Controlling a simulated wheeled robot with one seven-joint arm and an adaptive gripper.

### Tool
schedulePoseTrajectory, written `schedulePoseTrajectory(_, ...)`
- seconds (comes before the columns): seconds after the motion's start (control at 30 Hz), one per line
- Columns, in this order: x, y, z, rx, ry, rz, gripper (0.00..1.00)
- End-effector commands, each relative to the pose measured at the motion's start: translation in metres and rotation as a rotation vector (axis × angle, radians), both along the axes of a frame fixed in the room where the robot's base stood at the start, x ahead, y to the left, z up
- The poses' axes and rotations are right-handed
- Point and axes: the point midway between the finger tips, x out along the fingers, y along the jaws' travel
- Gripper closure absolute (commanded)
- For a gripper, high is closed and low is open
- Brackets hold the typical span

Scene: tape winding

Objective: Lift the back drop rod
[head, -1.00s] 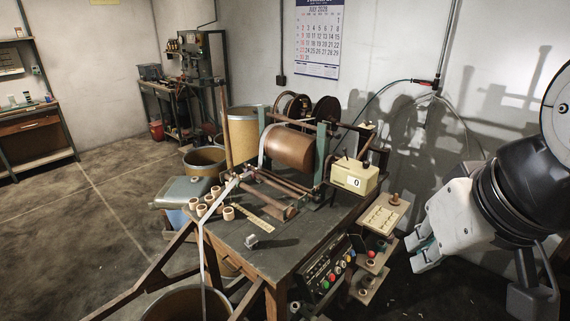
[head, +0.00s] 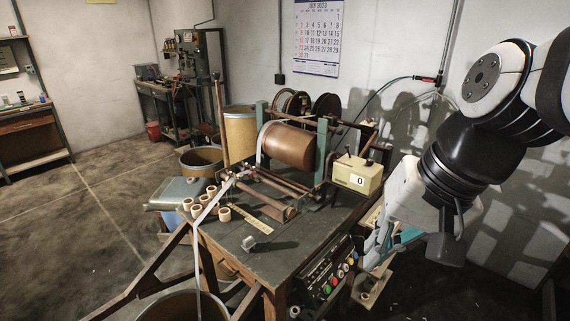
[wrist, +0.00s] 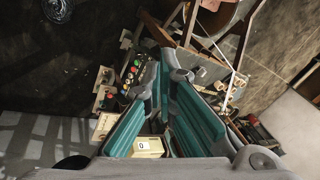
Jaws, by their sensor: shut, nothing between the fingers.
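The winding machine stands on the dark workbench, with a copper-coloured drum (head: 290,145) in a green frame (head: 321,150). Thin rods (head: 268,190) run low in front of the drum, and another bar (head: 292,120) crosses above it. I cannot tell which one is the back drop rod. My gripper (head: 372,262) hangs at the right of the bench, beyond its right edge, pointing down and touching no rod. In the wrist view my gripper (wrist: 166,62) shows its teal finger pads meeting towards the tips, with nothing held.
A cream counter box (head: 358,175) reading 0 stands at the bench's right, near my gripper. Buttons (head: 333,279) line the bench front. Wooden spools (head: 207,198) and a grey block (head: 248,243) lie on the bench (head: 285,262). A pale tape (head: 203,222) hangs to a bin.

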Motion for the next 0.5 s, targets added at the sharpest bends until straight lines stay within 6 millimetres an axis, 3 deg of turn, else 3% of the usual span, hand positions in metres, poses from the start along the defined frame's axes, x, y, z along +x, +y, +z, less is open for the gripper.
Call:
schedulePoseTrajectory(0.03, 0.017, 0.004, -0.015, 0.051, 0.045, -0.039, 1.0)
schedulePoseTrajectory(0.5, 0.139, 0.038, -0.096, 0.551, 0.39, -0.42, 1.0)
